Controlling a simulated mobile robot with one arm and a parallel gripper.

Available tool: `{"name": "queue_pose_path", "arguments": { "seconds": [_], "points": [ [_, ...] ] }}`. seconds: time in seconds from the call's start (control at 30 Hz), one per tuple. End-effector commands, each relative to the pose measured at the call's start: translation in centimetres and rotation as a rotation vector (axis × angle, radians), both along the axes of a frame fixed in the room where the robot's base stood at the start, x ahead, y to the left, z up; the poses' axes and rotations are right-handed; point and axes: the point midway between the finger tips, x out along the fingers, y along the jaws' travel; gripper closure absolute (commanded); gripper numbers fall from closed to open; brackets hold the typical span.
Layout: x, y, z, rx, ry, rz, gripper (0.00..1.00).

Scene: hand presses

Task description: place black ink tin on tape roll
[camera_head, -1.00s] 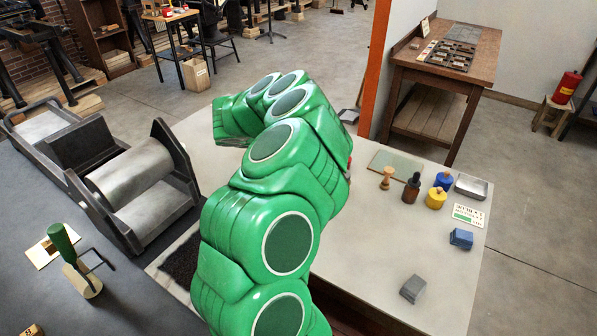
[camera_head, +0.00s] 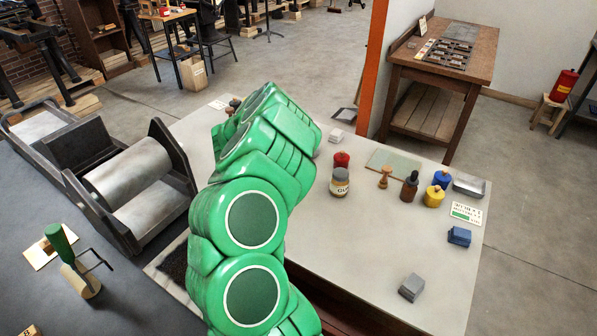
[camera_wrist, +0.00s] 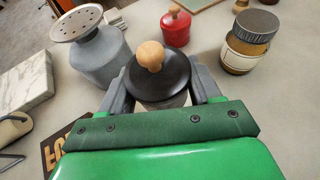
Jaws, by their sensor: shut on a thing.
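In the wrist view my gripper (camera_wrist: 163,82) is shut around the black ink tin (camera_wrist: 168,70). The tin has a glossy black lid with a round wooden knob and a greyish body, partly hidden by the fingers and the green palm. It looks upright. In the head view my green arm hides the gripper and the tin. I cannot make out the tape roll for certain in either view.
Near the tin in the wrist view stand a grey can with a perforated top (camera_wrist: 90,48), a red tin (camera_wrist: 175,27), a labelled jar (camera_wrist: 248,42) and a marble block (camera_wrist: 24,82). The tabletop's front right (camera_head: 370,250) is mostly clear, with a grey block (camera_head: 412,287).

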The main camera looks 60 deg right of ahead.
Motion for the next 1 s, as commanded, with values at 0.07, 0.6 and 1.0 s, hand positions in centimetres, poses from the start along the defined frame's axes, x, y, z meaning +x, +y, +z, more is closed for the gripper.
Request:
{"name": "queue_pose_path", "arguments": {
  "seconds": [0.07,0.6,1.0],
  "points": [
    [0.0,0.0,-0.9,0.000,0.002,0.001,0.78],
    [-0.1,0.0,-4.3,0.000,0.002,0.000,0.78],
    [0.0,0.0,-6.2,-0.001,0.000,0.001,0.78]
  ]
}}
